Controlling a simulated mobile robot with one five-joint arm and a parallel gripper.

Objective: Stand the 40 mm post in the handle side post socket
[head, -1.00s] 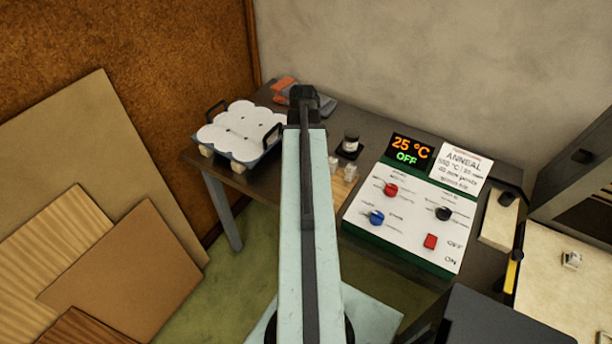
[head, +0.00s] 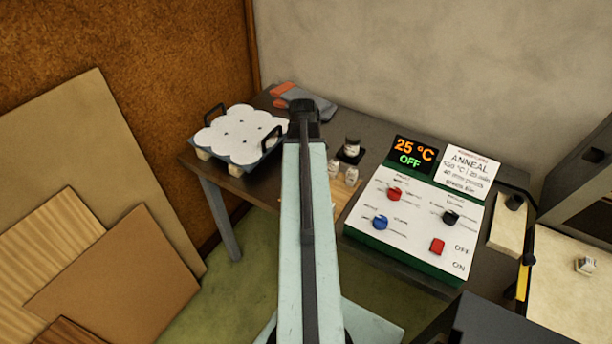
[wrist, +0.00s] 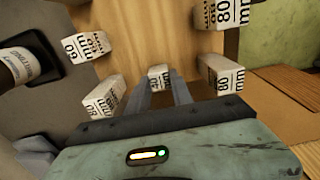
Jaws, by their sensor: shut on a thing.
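In the wrist view the two fingers of my gripper (wrist: 166,90) are closed around a short pale post (wrist: 158,76) with dark print, too small to read surely. The post is over a light wooden board (wrist: 150,35). In the head view my own arm hides the gripper and the held post. Two pale posts (head: 351,176) show on the board beside the arm. I cannot make out the handle side post socket in either view.
A tray with black handles and a white lobed slab (head: 240,131) stands at the table's left end. A jar (head: 352,146) is behind the posts. A control panel (head: 415,222) fills the table's right part.

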